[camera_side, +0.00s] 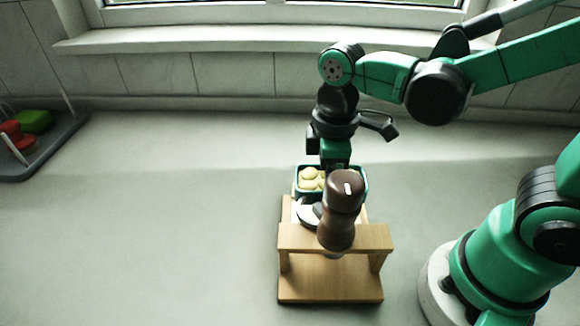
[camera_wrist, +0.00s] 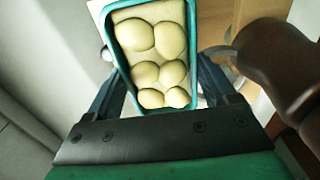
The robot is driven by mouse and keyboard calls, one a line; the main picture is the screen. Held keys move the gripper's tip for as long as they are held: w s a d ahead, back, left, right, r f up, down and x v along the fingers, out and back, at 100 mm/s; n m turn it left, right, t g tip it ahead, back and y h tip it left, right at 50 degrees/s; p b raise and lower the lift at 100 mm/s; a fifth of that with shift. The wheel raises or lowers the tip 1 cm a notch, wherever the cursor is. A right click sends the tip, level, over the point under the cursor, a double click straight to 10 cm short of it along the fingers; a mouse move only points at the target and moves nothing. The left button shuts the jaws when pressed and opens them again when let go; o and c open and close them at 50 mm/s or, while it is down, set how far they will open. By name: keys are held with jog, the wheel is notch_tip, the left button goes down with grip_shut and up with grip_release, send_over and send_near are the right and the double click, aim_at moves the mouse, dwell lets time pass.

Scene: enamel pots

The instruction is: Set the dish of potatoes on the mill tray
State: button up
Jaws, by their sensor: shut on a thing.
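The dish of potatoes (camera_side: 311,192) is a teal, rectangular dish with several pale potatoes. My gripper (camera_side: 335,163) comes down over it from above, shut on the dish. In the wrist view, the dish (camera_wrist: 192,50) sits between the two fingers (camera_wrist: 160,80), with potatoes in view. The mill tray (camera_side: 330,282) is a wooden stand with a raised crossbar, and a dark brown mill (camera_side: 341,215) stands upright at it. The dish is over or at the tray's far end; I cannot tell whether it touches. The mill hides part of the dish in the side view.
In the wrist view, the mill (camera_wrist: 285,65) is close on the right of the gripper. A white round thing (camera_side: 308,214) lies on the tray beside the mill, partly hidden. A grey tray (camera_side: 60,140) with red and green things is far left. The counter between is clear.

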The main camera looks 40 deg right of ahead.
jog(key=shift+f, duration=2.2)
jog(key=shift+f, duration=0.7)
jog(key=o, duration=1.4)
jog(key=shift+c, duration=0.2)
